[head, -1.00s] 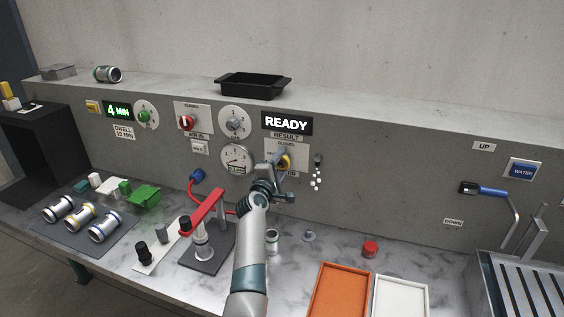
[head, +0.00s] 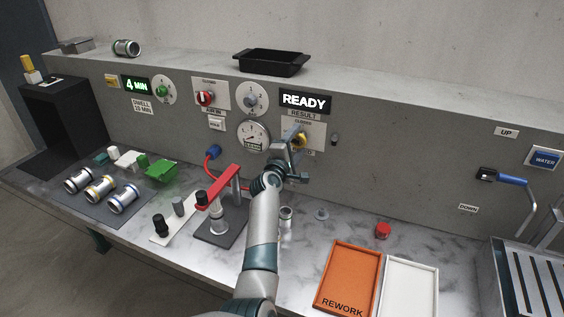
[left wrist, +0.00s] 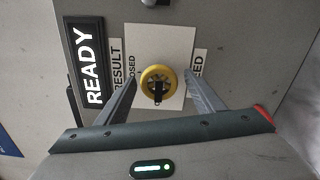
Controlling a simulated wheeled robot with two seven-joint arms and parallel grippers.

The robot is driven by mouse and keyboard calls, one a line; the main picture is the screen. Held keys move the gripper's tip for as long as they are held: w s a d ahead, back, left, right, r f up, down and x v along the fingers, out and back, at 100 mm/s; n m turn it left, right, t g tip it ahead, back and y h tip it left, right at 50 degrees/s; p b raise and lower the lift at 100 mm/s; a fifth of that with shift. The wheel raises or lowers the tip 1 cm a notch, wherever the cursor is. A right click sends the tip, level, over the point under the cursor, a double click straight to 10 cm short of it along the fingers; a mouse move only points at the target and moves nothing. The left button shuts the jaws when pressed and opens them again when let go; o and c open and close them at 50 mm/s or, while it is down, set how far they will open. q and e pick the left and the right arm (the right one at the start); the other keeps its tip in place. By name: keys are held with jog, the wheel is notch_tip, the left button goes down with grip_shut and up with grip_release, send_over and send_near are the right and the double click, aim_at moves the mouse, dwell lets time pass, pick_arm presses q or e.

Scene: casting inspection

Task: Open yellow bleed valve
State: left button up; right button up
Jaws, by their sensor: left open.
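The yellow bleed valve (head: 301,141) is a round yellow knob on a pale plate on the grey wall panel, below the READY display; my left gripper partly covers it. In the left wrist view the yellow valve (left wrist: 158,75) faces me, with a black handle across its middle. My left gripper (head: 296,146) is open at the valve. Its two fingers stand on either side of the knob with visible gaps, and nothing is gripped. Part of the word CLOSED shows on the plate. My right gripper is not in view.
A pressure gauge (head: 253,136) sits left of the valve and a small dark nozzle (head: 334,139) to its right. Below stand a fixture with a red lever (head: 219,186), a red cap (head: 383,230) and an orange REWORK tray (head: 322,292). A black tray (head: 271,63) rests on the ledge.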

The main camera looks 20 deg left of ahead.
pick_arm(q)
jog(key=s+p, duration=0.7)
jog(key=s, duration=0.9)
jog(key=shift+s+a, duration=0.2)
jog(key=shift+a, duration=0.1)
